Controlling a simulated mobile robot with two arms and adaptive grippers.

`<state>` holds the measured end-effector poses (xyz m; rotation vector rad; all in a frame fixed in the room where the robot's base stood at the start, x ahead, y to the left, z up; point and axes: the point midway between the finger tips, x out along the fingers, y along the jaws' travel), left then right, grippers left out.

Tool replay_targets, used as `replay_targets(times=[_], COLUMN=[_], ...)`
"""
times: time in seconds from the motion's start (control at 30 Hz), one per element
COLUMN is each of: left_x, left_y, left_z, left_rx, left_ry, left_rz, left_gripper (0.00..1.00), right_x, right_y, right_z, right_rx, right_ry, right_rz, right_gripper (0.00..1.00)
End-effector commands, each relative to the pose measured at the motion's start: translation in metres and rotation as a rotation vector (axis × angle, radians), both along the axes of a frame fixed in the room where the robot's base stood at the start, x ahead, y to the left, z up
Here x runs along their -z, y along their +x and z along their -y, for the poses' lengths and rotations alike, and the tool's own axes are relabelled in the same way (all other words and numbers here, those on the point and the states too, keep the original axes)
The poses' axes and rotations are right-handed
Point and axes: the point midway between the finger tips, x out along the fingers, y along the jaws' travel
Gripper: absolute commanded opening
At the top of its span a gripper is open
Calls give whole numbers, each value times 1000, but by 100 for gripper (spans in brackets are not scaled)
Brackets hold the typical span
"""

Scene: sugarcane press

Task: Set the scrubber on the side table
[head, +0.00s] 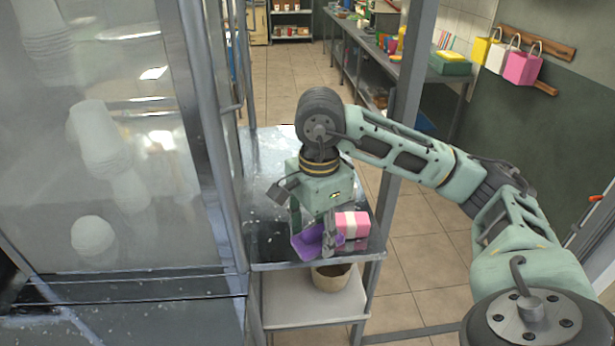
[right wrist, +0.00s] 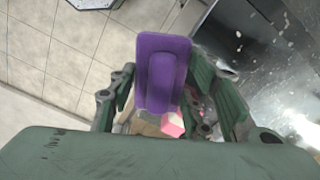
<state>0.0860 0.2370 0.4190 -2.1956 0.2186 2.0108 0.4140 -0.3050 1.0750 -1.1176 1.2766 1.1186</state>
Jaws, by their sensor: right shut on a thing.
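The purple scrubber (head: 307,240) is between the fingers of my right gripper (head: 312,235), which is shut on it. In the right wrist view the scrubber (right wrist: 162,72) shows its back and raised handle between the two fingers (right wrist: 170,100). The side table (head: 265,235) is a narrow metal table beside the glass cabinet. The scrubber is over the front part of its top. I cannot tell whether it touches the surface. My left gripper is not in view.
A pink and white block (head: 352,230) sits on the table just right of the scrubber. A brown pot (head: 331,278) stands on the lower shelf (head: 310,307). The glass cabinet (head: 100,150) borders the table's left side. A metal post (head: 405,100) rises to the right.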

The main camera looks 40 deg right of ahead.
Motion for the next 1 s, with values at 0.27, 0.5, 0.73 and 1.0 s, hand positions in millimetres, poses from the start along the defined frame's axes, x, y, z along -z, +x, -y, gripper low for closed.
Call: replay_targets(times=[0.27, 0.5, 0.73, 1.0], left_x=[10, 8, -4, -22], left_y=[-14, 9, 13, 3], left_z=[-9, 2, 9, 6], left_rx=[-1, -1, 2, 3], left_ry=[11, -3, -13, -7], left_rz=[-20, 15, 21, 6], left_gripper=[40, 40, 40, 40], right_x=[-14, -17, 9, 39], right_y=[2, 7, 48, 98], right_z=[46, 55, 36, 18], right_rx=[632, 814, 817, 819], right_ry=[-2, 2, 5, 3], right_rz=[8, 8, 4, 7], right_gripper=[20, 20, 20, 20])
